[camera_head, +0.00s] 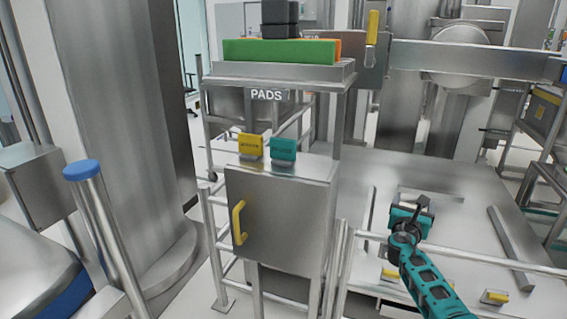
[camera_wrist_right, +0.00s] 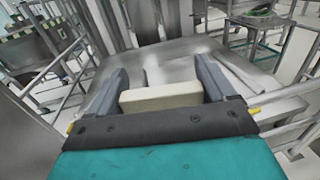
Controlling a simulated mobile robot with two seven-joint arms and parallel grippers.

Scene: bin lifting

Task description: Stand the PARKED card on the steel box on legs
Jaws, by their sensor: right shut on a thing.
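The steel box on legs (camera_head: 285,212) stands in the middle of the head view, with a yellow handle on its front. A yellow card (camera_head: 251,146) and a teal card (camera_head: 283,149) stand side by side on its top; their lettering is too small to read. My right gripper (camera_head: 422,206) is right of the box, over the low steel platform. In the right wrist view it is shut on a pale cream block-like thing (camera_wrist_right: 160,98) between its fingers. No lettering shows on it, so I cannot tell whether it is the PARKED card. My left gripper is out of view.
A PADS shelf (camera_head: 318,75) with a green pad (camera_head: 278,51) stands behind the box. The steel platform (camera_head: 470,187) has raised bars and small yellow pieces. A rail (camera_head: 500,260) crosses near my right arm. A blue-capped post (camera_head: 82,170) stands at left.

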